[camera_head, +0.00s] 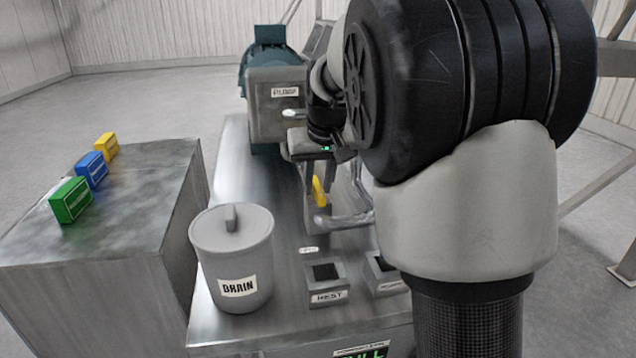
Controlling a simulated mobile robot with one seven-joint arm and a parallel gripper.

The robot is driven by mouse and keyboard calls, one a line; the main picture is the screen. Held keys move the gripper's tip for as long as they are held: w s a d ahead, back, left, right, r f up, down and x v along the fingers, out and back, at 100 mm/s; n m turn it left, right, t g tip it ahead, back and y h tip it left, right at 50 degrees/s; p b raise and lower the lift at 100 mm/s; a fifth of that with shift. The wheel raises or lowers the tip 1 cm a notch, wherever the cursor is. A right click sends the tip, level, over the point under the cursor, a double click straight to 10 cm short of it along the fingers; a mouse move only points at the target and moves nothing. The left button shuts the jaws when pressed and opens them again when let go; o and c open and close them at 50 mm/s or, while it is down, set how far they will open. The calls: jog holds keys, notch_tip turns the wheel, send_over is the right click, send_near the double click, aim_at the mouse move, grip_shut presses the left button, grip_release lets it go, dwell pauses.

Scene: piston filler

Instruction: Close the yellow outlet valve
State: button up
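The yellow outlet valve handle (319,191) shows as a small, steeply standing yellow piece on the front of the filler machine, above the metal bench. My gripper (322,178) points down at the handle, with its body just above it. The handle shows close to the fingers. I cannot tell whether they touch it or whether they are open or shut. My large arm link covers the right part of the view and hides what is behind it.
A grey lidded DRAIN bin (232,262) stands on the bench at front left. Small labelled square holders (327,292) sit at the bench's front. A side cabinet (130,215) at left bears green (71,200), blue (92,170) and yellow (107,146) blocks. The PLOOP-like labelled housing (275,108) stands behind.

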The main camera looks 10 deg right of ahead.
grip_shut()
